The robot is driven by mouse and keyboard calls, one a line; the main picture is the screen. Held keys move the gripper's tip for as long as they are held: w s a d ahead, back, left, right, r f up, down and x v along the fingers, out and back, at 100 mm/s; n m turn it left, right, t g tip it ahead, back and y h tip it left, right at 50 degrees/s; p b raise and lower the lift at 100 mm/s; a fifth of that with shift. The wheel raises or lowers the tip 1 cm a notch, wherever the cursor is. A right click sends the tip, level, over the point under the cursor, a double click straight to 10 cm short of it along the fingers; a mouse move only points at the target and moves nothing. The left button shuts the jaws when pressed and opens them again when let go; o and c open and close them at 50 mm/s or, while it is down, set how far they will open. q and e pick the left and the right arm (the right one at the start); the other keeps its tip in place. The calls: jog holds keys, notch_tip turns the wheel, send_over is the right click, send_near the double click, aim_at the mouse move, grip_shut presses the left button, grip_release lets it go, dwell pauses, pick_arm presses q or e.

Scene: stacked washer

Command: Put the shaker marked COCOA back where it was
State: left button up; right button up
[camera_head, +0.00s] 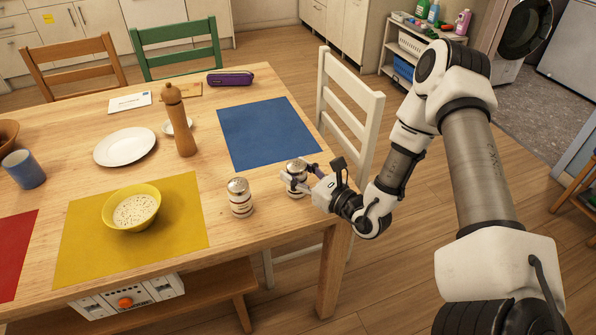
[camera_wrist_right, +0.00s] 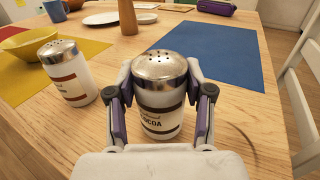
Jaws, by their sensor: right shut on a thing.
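The shaker marked COCOA (camera_wrist_right: 159,95) has a metal perforated top and a pale body with dark bands. In the head view it (camera_head: 295,178) is near the table's right front corner, below the blue mat. My right gripper (camera_head: 298,178) is shut on it, with a finger on each side in the wrist view (camera_wrist_right: 160,97). The shaker is upright; I cannot tell whether its base touches the table. A second similar shaker (camera_head: 240,198) stands to its left, apart from it, and also shows in the wrist view (camera_wrist_right: 65,75) with its label partly readable. My left gripper is out of view.
A yellow mat (camera_head: 85,240) carries a yellow bowl (camera_head: 148,222) of speckled white food. A blue mat (camera_head: 268,130) lies bare. A wooden mill (camera_head: 182,125) and a white plate (camera_head: 124,147) stand farther back. A white chair (camera_head: 350,95) is at the table's right edge.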

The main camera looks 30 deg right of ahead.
jog(key=o, duration=0.9)
jog(key=shift+d+f, duration=0.1)
jog(key=shift+f, duration=0.2)
jog(key=shift+c, duration=0.2)
jog(key=o, duration=0.4)
jog(key=shift+w+d, duration=0.1)
jog(key=shift+d, duration=0.05)
jog(key=shift+r, duration=0.1)
